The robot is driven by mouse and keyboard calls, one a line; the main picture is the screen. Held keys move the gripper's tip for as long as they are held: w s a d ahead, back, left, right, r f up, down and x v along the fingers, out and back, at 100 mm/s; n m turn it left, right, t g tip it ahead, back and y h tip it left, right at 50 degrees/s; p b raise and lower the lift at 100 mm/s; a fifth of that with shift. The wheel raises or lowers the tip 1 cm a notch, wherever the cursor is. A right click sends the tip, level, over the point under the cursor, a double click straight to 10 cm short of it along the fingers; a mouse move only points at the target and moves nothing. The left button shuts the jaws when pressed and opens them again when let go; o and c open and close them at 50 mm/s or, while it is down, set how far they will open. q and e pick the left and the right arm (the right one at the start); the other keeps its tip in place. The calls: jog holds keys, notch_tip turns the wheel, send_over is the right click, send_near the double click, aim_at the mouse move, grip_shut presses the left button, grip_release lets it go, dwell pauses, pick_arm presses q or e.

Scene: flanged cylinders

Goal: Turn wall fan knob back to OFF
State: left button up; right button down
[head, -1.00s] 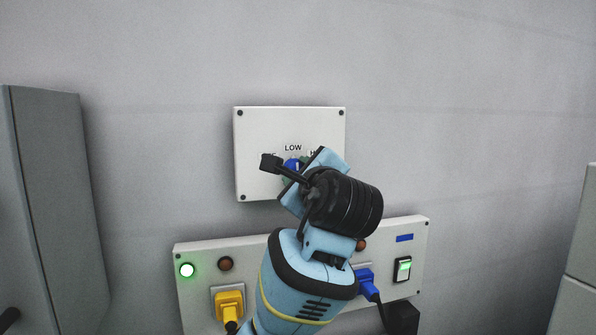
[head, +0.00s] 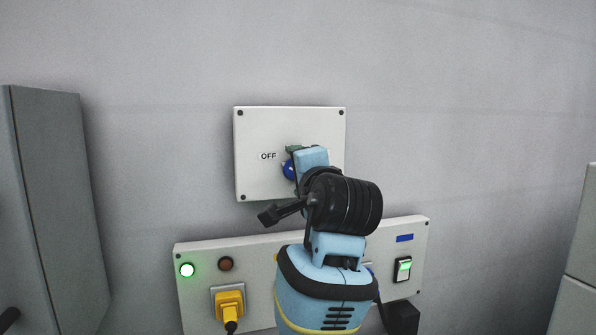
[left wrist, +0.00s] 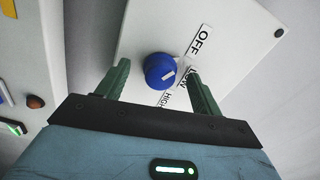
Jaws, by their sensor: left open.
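The blue fan knob (head: 287,170) sits on a white wall panel (head: 255,130), partly hidden by my left gripper (head: 292,160) in the head view. The OFF label (head: 268,156) shows left of it. In the left wrist view the knob (left wrist: 156,72) appears between the open green fingertips of my left gripper (left wrist: 158,66). I cannot tell if a finger touches it. Its white mark is toward the side of the LOW label (left wrist: 193,74), which a finger partly covers. The OFF (left wrist: 203,41) and HIGH (left wrist: 167,101) labels lie either side of LOW. My right gripper is not in view.
Below is a second panel (head: 200,258) with a lit green lamp (head: 187,270), a yellow plug (head: 229,305) and a lit rocker switch (head: 403,269). A grey cabinet (head: 60,200) stands at the left. The wall above is bare.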

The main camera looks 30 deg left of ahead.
pick_arm(q)
jog(key=v, duration=0.6)
dwell(0.7)
dwell(0.6)
